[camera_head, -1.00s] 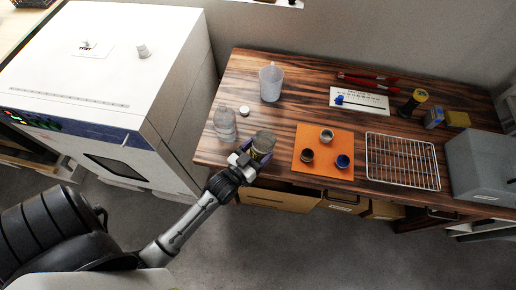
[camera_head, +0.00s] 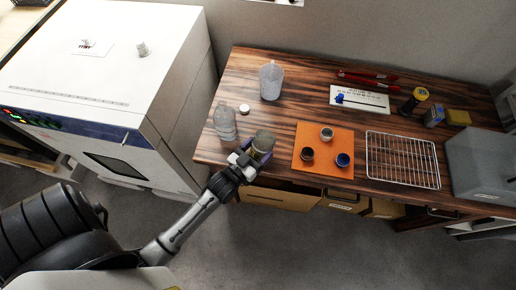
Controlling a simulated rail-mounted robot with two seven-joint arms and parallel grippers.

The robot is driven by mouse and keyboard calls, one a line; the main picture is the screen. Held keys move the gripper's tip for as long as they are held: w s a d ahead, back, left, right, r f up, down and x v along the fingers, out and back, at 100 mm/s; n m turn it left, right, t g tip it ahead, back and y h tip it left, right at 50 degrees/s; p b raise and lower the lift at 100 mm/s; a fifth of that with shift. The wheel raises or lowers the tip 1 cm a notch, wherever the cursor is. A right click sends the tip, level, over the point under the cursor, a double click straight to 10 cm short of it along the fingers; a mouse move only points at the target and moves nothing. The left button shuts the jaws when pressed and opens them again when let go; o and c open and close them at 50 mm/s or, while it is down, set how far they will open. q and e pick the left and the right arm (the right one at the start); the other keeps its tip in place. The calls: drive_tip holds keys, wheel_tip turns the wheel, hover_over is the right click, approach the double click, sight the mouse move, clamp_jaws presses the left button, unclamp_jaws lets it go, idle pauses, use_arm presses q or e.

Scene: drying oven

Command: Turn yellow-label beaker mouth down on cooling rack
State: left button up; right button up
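A clear glass beaker (camera_head: 263,141) with a yellowish patch low on its side stands upright, mouth up, at the front edge of the wooden table. My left gripper (camera_head: 254,155) is at the beaker, its fingers around the lower part. The fingers are small here, and I cannot tell whether they press on the glass. The wire cooling rack (camera_head: 402,160) lies flat and empty on the right part of the table. My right gripper does not show.
A clear bottle (camera_head: 225,122), a white cap (camera_head: 244,109) and a plastic jug (camera_head: 271,80) stand left and behind. A grey box (camera_head: 480,165) is right of the rack. The white oven (camera_head: 110,70) stands left.

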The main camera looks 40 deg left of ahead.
use_arm(q)
drive_tip(key=o, duration=0.4)
drive_tip(key=shift+o, duration=0.6)
drive_tip(key=s+p, duration=0.2)
drive_tip(key=s, duration=1.1)
drive_tip(key=shift+s+d+f, duration=0.3)
drive_tip(key=shift+s+d, duration=0.1)
